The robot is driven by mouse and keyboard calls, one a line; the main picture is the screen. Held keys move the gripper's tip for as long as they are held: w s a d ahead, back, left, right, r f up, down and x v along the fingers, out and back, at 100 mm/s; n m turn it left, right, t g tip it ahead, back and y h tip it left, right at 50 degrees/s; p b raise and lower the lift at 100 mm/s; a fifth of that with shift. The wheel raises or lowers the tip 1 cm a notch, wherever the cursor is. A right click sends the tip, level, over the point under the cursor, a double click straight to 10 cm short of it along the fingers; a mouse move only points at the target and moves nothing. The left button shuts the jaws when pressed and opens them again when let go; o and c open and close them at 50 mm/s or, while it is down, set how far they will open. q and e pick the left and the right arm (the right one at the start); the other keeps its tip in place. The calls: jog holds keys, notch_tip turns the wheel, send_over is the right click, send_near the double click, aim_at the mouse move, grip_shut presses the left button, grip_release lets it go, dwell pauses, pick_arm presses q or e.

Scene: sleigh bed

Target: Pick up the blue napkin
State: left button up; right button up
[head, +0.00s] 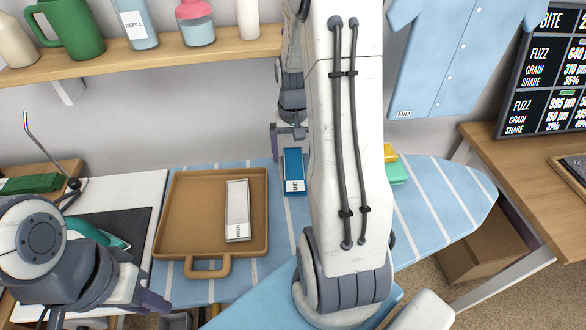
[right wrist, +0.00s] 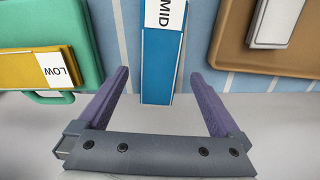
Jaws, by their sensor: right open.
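The blue napkin (head: 294,168) is a narrow folded block with a white MID label. It lies on the striped ironing board (head: 440,205), right of the brown tray (head: 175,215). In the right wrist view the napkin (right wrist: 160,62) lies ahead, between the lines of the two purple fingers. My right gripper (right wrist: 158,76) is open and empty, with one finger on each side of the napkin's near end; contact is not visible. In the head view my right arm hides part of this gripper. My left gripper (head: 150,300) is at the lower left, away from the napkin; its jaw opening is unclear.
A white folded block (head: 237,210) lies in the brown tray. A yellow block (right wrist: 38,68) labelled LOW lies on a green tray (right wrist: 60,20) on the napkin's other side. A shelf (head: 140,50) with bottles and a hanging blue shirt (head: 460,60) are behind.

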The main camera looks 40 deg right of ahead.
aim_at(294, 167)
jog(key=f, duration=0.3)
jog(key=shift+s+a+f, duration=0.1)
jog(key=shift+s+f, duration=0.1)
jog(key=shift+f, duration=0.2)
jog(key=c, duration=1.3)
